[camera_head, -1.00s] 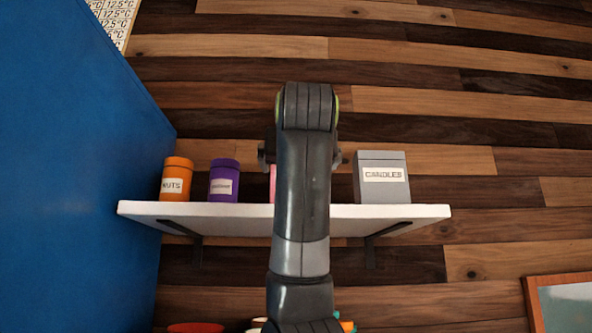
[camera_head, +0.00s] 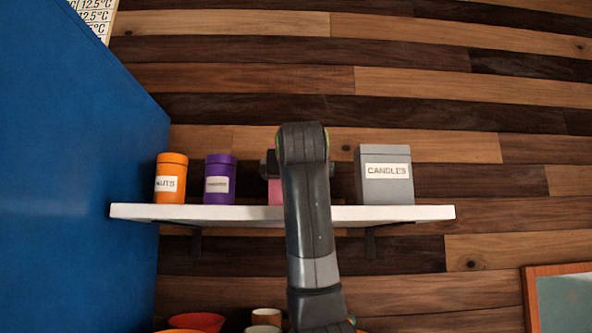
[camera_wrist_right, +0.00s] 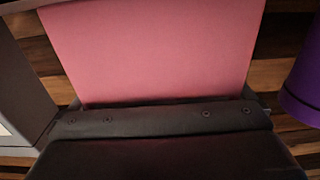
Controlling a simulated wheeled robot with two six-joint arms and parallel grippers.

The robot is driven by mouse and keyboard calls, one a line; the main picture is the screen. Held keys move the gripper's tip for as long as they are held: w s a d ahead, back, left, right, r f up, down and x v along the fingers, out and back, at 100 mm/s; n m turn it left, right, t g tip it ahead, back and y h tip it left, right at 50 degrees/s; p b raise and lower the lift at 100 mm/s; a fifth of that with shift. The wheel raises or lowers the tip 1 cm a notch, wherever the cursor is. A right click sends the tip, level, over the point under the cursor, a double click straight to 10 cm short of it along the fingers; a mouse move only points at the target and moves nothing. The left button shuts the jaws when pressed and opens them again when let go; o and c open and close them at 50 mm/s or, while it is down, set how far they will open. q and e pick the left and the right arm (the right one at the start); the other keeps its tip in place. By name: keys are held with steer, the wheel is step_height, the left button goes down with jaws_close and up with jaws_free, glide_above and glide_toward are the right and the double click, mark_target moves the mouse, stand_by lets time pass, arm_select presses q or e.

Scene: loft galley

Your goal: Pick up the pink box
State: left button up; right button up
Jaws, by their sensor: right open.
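The pink box (camera_head: 275,192) stands on the white shelf (camera_head: 235,213), between the purple canister and the grey box. In the head view my right arm hides most of it, leaving only a strip at its left. In the right wrist view the pink box (camera_wrist_right: 158,50) fills the upper middle, very close. My right gripper (camera_head: 298,168) is open and level with the box, in front of it. Its dark body (camera_wrist_right: 160,122) crosses the lower wrist view. Whether its fingers reach around the box is hidden. My left gripper is not in view.
A purple canister (camera_head: 220,180) and an orange canister (camera_head: 171,180) stand left on the shelf. A grey candles box (camera_head: 384,178) stands at right. A blue panel (camera_head: 75,180) is at the far left. Bowls (camera_head: 197,322) and cups show below.

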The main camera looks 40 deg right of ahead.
steer(key=shift+a, duration=0.15)
steer(key=c, duration=0.7)
steer(key=shift+r, duration=0.15)
steer(key=shift+r, duration=4.9)
steer(key=shift+f, duration=0.1)
